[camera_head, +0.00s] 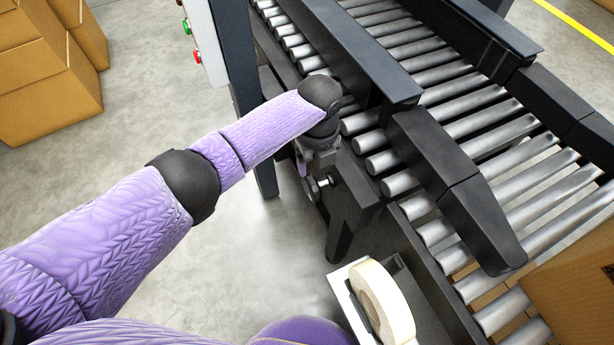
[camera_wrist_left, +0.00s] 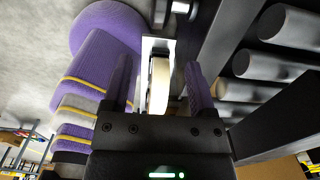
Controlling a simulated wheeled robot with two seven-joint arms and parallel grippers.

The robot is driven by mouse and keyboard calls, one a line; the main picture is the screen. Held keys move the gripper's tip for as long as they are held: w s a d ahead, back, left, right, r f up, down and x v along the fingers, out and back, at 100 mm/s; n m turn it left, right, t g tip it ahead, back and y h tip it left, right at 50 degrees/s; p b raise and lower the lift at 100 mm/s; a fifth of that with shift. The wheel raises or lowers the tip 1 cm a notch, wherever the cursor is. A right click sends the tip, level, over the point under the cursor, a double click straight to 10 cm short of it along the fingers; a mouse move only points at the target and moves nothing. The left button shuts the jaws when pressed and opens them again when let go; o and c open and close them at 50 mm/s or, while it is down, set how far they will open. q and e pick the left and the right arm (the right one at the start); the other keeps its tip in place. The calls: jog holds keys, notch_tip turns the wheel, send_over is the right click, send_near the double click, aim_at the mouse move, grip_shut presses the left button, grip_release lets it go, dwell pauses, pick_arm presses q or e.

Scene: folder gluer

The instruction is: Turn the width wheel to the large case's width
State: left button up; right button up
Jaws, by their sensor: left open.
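The width wheel (camera_head: 314,188) is a small dark wheel with a pale metal hub, on the side of the roller conveyor's frame. My left gripper (camera_head: 306,160) points down just above and beside it, partly covered by my own wrist. In the left wrist view my left gripper (camera_wrist_left: 158,78) has its two fingers apart with nothing held between them. A metal shaft and dark part, likely of the wheel, show at the top edge of that view (camera_wrist_left: 180,7). I cannot tell whether a finger touches the wheel. My right gripper is not in view.
The roller conveyor (camera_head: 482,123) with dark guide rails (camera_head: 455,190) fills the right side. A white tape roll (camera_head: 384,300) sits near its front leg. A cardboard case (camera_head: 575,285) lies on the rollers at lower right. Stacked boxes (camera_head: 50,85) stand at left; floor between is clear.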

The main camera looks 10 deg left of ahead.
aim_at(315, 187)
pick_arm(q)
notch_tip(315, 187, down, 10)
jog(key=b, duration=0.5)
jog(key=shift+r, duration=0.25)
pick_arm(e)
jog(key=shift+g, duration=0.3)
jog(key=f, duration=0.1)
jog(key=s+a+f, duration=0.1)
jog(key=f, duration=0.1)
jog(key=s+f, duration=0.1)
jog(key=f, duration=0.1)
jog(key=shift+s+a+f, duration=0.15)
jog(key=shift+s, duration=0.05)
pick_arm(q)
jog(key=shift+c, duration=0.3)
grip_shut()
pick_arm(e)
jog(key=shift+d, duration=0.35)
